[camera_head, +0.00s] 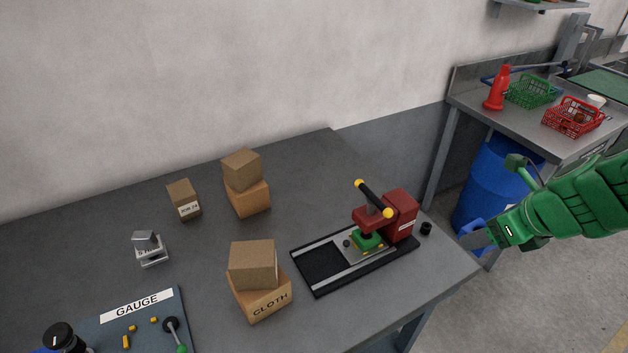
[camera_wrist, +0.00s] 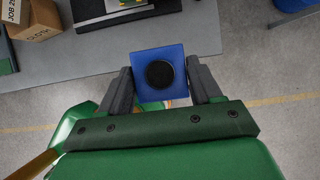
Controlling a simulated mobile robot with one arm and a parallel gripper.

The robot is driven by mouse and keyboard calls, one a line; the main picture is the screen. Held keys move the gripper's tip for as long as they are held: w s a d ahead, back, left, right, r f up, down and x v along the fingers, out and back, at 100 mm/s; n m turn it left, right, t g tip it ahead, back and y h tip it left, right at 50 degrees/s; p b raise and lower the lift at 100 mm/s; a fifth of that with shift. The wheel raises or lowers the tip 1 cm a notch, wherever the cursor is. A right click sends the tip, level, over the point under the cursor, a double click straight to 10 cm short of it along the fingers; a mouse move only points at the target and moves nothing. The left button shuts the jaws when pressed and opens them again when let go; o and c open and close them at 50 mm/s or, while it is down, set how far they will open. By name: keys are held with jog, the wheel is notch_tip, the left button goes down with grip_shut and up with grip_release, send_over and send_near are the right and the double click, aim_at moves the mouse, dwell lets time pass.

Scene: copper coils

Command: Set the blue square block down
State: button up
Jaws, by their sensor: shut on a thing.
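The blue square block (camera_wrist: 143,58) with a round black centre sits between the two dark fingers of my gripper (camera_wrist: 158,68) in the wrist view. The gripper is shut on it. In the head view my gripper (camera_head: 474,238) is at the right, just off the right corner of the grey table (camera_head: 300,165).
A dark red press (camera_head: 399,213) stands on a black base near the table's right end, with a small black knob (camera_head: 426,229) beside it. Cardboard boxes (camera_head: 253,264) and a gauge board (camera_head: 180,303) occupy the left and front. A blue barrel (camera_head: 490,185) stands beyond the table.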

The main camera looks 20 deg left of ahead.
jog(key=shift+w+d+r, duration=0.1)
jog(key=shift+r, duration=0.55)
jog(key=shift+w+a+r, duration=0.15)
jog(key=shift+a+r, duration=0.05)
jog(key=shift+r, duration=0.05)
jog(key=shift+w+a+r, duration=0.15)
jog(key=shift+w+a, duration=0.25)
jog(key=shift+w, duration=0.25)
jog(key=w+a+r+n+g+y, duration=0.2)
jog(key=w+a+n, duration=0.3)
jog(key=w+a, duration=1.1)
jog(key=w+a+f+n+g, duration=0.1)
jog(key=a+n, duration=0.1)
jog(key=a, duration=1.1)
jog(key=w+a+f+n+g, duration=0.1)
jog(key=a+f+n, duration=0.1)
jog(key=a, duration=1.1)
notch_tip(320, 180, down, 11)
jog(key=shift+w+a+f, duration=1.15)
jog(key=shift+w+f, duration=0.45)
jog(key=shift+w, duration=0.5)
jog(key=shift+w+a+f, duration=1.15)
jog(key=shift+w+f, duration=0.45)
jog(key=shift+w, duration=0.45)
jog(key=shift+w+a+f, duration=1.15)
jog(key=shift+w+f, duration=0.45)
jog(key=shift+w, duration=0.5)
jog(key=shift+f, duration=1.45)
